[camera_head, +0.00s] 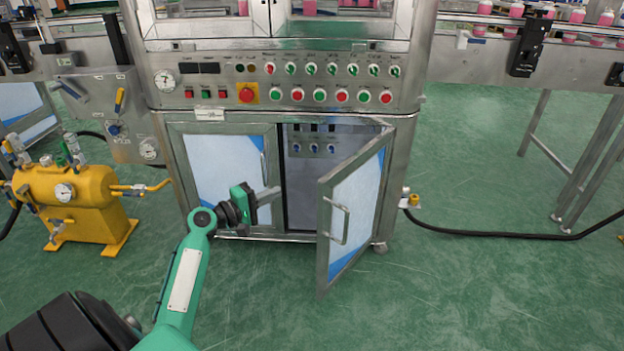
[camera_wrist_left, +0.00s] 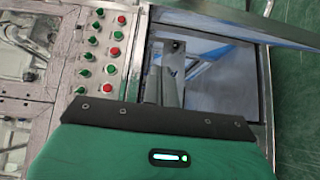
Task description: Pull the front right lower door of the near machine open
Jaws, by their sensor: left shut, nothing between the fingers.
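The front right lower door (camera_head: 352,212) of the near machine (camera_head: 205,75) stands swung out to the right, hinged at its right edge. Its bar handle (camera_head: 339,222) faces outward. The open cabinet behind it shows small blue knobs on an inner panel (camera_head: 313,150). My left gripper (camera_head: 274,194) is shut and empty, in front of the opening's left side and apart from the door handle. In the left wrist view its fingers (camera_wrist_left: 162,85) show in front of the cabinet, and part of the door (camera_wrist_left: 250,18) runs along the top right. My right gripper is not in view.
The left lower door (camera_head: 215,160) is shut, close behind my left gripper. A yellow tank (camera_head: 65,190) stands at the left. A black cable (camera_head: 490,234) runs along the floor at right, below a conveyor (camera_head: 480,50). The green floor in front is clear.

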